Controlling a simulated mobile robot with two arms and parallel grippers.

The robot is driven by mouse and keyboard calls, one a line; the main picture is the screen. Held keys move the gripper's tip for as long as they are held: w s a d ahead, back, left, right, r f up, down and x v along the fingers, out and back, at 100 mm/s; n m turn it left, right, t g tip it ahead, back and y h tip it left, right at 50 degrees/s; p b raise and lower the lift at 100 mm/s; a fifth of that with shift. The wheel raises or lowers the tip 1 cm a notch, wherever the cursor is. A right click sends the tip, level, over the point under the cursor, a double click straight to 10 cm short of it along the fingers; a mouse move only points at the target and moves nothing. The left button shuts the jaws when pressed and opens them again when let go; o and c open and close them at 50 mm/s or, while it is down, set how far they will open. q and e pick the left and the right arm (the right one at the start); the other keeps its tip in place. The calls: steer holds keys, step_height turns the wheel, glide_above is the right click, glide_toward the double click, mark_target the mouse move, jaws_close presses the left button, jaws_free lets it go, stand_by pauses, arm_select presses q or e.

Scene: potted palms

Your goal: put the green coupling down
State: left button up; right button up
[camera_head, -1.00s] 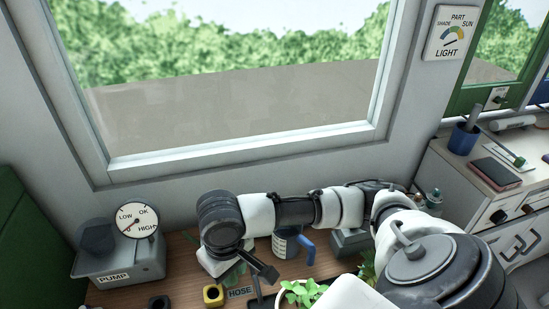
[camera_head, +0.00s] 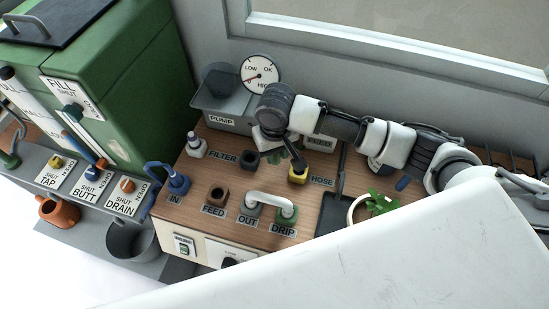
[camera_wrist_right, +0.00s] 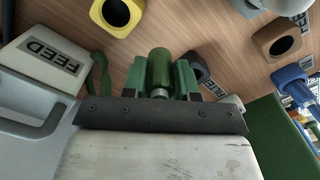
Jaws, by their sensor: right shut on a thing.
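The green coupling (camera_wrist_right: 159,69) is a short green cylinder between the jaws of my right gripper (camera_wrist_right: 161,82) in the right wrist view. The gripper is shut on it, and the wooden bench top shows beyond. In the head view my right gripper (camera_head: 285,152) is over the back of the bench, between the FILTER label and the yellow socket. The arm partly hides the coupling there, and I cannot tell whether it touches the bench. My left gripper is not in view.
A yellow socket (camera_head: 298,173) stands close by, with a brown socket (camera_head: 217,195) nearer the front. A pale hose (camera_head: 268,199) arches between OUT and DRIP. The grey pump (camera_head: 222,105) is behind. A potted plant (camera_head: 377,204) stands right.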

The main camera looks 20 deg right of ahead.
steer(key=shift+w+a+f, duration=0.15)
steer(key=shift+w+f, duration=0.1)
steer(key=shift+f, duration=1.95)
steer(key=o, duration=1)
steer(key=shift+f, duration=0.1)
step_height(320, 180, up, 12)
steer(key=shift+r, duration=0.15)
